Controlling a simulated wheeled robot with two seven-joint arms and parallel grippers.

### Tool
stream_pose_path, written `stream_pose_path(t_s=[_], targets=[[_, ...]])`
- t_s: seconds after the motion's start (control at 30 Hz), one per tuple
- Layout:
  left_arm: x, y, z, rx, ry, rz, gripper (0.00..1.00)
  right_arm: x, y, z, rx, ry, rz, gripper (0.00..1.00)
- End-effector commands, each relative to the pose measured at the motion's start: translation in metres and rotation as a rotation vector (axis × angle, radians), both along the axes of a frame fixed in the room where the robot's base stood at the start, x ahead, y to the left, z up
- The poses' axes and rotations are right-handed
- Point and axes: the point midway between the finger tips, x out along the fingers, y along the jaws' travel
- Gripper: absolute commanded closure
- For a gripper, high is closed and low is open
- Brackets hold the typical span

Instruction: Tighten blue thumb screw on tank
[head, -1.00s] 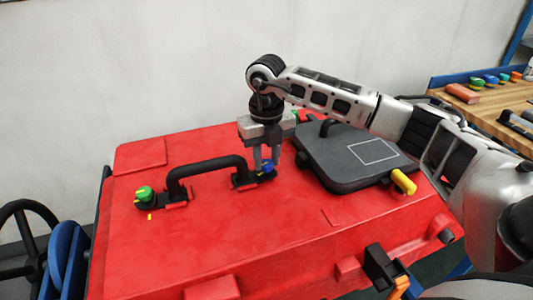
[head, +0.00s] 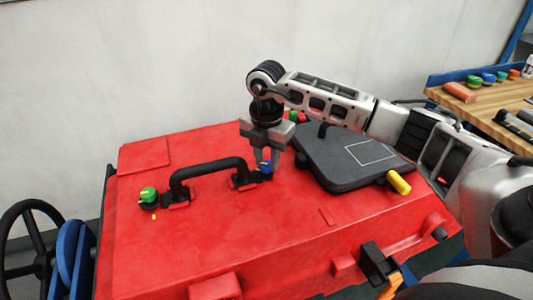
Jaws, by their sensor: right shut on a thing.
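The red tank (head: 230,235) fills the middle of the view. The blue thumb screw (head: 265,168) sits at the right end of the black handle (head: 208,163) on the tank's top. My right gripper (head: 265,161) points down over it, its fingers shut on the screw's knob and partly hiding it. A green thumb screw (head: 148,194) with a yellow mark sits at the handle's left end. My left gripper is not in view.
A dark grey lid (head: 345,160) with a yellow knob (head: 398,182) lies right of the gripper. A wooden bench (head: 490,110) with coloured knobs stands at far right. A black wheel (head: 30,250) is at lower left. The tank's front top is clear.

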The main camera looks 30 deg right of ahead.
Motion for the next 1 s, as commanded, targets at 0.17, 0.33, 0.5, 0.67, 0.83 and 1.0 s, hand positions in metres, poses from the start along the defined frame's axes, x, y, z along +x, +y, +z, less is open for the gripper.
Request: stream_pose_path(t_s=[0.17,0.33,0.5,0.67,0.83,1.0], targets=[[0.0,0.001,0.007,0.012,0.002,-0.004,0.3,0.003,-0.001,0.008,0.001,-0.014,-0.174,0.95],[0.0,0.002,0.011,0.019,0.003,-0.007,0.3,0.003,-0.001,0.008,0.003,-0.013,-0.335,0.95],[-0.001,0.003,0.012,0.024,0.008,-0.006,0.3,0.003,-0.002,0.008,0.002,-0.013,-0.495,0.95],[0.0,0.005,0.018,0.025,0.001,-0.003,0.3,0.003,-0.001,0.008,0.004,-0.013,-0.637,0.95],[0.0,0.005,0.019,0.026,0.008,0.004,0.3,0.003,-0.001,0.008,0.005,-0.014,-0.764,0.95],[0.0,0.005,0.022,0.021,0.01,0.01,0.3,0.003,-0.001,0.007,0.005,-0.013,-0.86,0.95]])
